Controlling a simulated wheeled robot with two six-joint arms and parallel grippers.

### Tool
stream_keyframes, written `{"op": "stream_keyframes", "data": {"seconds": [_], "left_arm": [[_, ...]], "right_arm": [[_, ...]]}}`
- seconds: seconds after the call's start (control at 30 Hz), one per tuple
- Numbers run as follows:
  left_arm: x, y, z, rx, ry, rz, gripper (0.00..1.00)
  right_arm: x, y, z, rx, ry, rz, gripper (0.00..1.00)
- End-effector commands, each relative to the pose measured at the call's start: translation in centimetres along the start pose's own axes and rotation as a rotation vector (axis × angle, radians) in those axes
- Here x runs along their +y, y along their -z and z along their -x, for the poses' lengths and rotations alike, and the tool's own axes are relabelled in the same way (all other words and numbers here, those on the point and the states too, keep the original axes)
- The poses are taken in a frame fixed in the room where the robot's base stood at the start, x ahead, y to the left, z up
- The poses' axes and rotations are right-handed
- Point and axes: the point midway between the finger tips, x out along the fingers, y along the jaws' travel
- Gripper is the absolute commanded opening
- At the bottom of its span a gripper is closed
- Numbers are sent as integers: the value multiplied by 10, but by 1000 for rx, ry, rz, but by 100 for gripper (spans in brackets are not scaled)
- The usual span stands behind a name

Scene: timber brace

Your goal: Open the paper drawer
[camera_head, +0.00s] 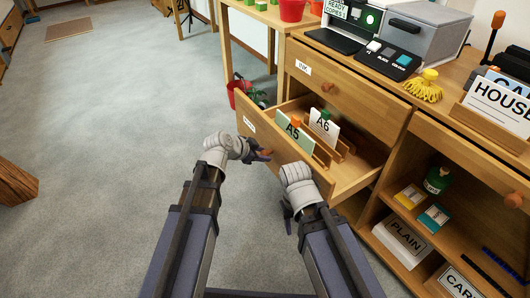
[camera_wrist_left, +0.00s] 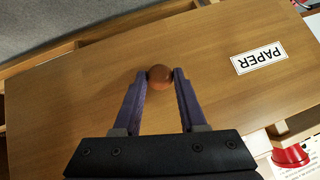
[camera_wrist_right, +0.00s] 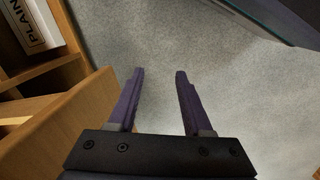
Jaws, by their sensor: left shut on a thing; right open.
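The paper drawer (camera_head: 345,178) stands pulled out from the wooden desk, with its inside showing. In the left wrist view its front (camera_wrist_left: 100,90) carries a label (camera_wrist_left: 259,58) reading PAPER and a round brown knob (camera_wrist_left: 160,76). My left gripper (camera_head: 262,154) is at the drawer front, and its fingers are shut on the knob, one on each side. My right gripper (camera_wrist_right: 158,72) is open and empty. It hangs over the grey floor beside the drawer's near corner, and in the head view its fingers are partly hidden by my arm.
Inside the drawer stand dividers marked A5 (camera_head: 294,133) and A6 (camera_head: 324,127). Above it is the shut INK drawer (camera_head: 340,95). Open shelves at right hold a PLAIN paper stack (camera_head: 402,240). A red bin (camera_head: 238,92) stands behind the drawer.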

Motion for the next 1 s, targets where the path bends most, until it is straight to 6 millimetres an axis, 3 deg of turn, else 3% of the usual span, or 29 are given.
{"op": "stream_keyframes", "data": {"seconds": [0.33,0.37,0.6,1.0], "left_arm": [[0,0,0,0,-1,-1,0],[0,0,0,0,-1,0,42],[0,0,0,0,-1,0,69],[0,1,7,0,0,0,71]], "right_arm": [[0,0,0,0,0,0,50],[0,0,0,0,0,0,50],[0,0,0,0,0,0,50],[0,0,5,0,0,0,50]]}}
